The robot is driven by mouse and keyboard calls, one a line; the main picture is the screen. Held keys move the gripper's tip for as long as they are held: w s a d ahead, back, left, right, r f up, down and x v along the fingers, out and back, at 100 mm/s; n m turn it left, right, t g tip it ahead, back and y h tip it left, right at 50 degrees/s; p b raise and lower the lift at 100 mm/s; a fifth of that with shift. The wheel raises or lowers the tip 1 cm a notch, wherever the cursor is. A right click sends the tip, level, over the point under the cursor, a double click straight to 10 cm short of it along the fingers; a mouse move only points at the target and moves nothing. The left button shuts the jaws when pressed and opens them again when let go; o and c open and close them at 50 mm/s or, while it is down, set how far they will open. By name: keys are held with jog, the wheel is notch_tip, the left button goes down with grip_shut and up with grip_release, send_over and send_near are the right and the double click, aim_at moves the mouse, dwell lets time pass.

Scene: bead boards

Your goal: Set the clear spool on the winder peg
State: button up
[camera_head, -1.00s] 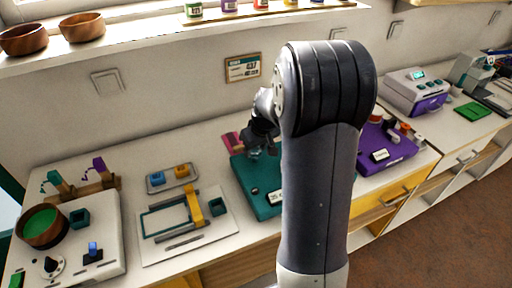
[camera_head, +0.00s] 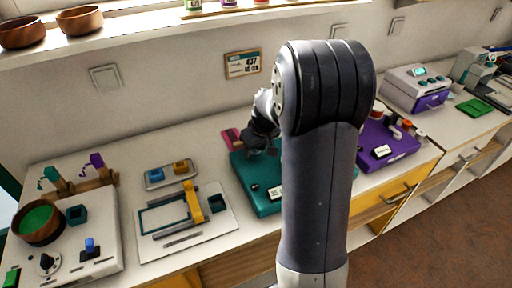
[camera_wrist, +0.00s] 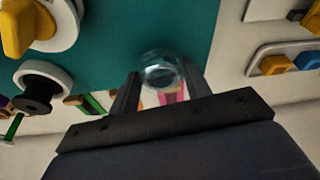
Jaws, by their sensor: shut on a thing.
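The clear spool (camera_wrist: 162,72) is a see-through round piece between the two fingers of my gripper (camera_wrist: 160,88) in the wrist view, and my gripper is shut on it. It is over the teal board (camera_wrist: 130,30), near the board's edge; its height above the board is hard to judge. In the head view my gripper (camera_head: 264,148) is over the back part of the teal board (camera_head: 262,196), partly hidden by my arm. A black knob or peg (camera_wrist: 36,92) on a white ring shows in the wrist view; I cannot tell whether it is the winder peg.
A yellow knob (camera_wrist: 17,28) stands on the teal board. A pink piece (camera_head: 231,138) lies behind the board. A tray with yellow and blue blocks (camera_head: 168,173) and a white board with a yellow bar (camera_head: 193,203) are to the left. A purple board (camera_head: 388,147) is to the right.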

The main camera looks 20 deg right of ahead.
jog(key=shift+f+b, duration=0.5)
jog(key=shift+f, duration=0.2)
jog(key=o, duration=1)
jog(key=shift+o, duration=0.2)
notch_tip(320, 180, up, 7)
jog(key=p, duration=0.5)
